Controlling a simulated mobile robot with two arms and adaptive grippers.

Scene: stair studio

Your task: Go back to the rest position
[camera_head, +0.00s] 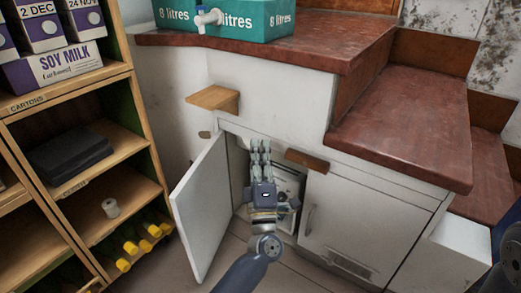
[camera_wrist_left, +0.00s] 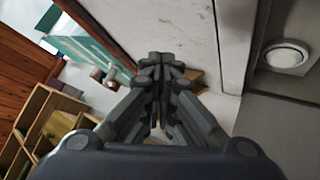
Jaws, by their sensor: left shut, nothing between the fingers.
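My left gripper (camera_head: 260,150) reaches up from the bottom middle in the head view, in front of the open cupboard under the stairs. Its fingers are shut with nothing between them. They point away from me, toward the cupboard's top edge. In the left wrist view the fingers (camera_wrist_left: 162,65) also meet, empty. The white cupboard door (camera_head: 203,205) stands swung open to the left of the gripper. Part of the cupboard's inside (camera_head: 288,182) shows beside the gripper, and the rest is hidden behind it. My right gripper is not in view.
A wooden shelf unit (camera_head: 148,130) stands at the left with soy milk cartons (camera_head: 55,64). A closed white door (camera_head: 345,225) is right of the opening. Small wooden ledges (camera_head: 213,98) (camera_head: 306,160) jut out near the gripper. A teal box (camera_head: 255,20) sits on the red-brown top.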

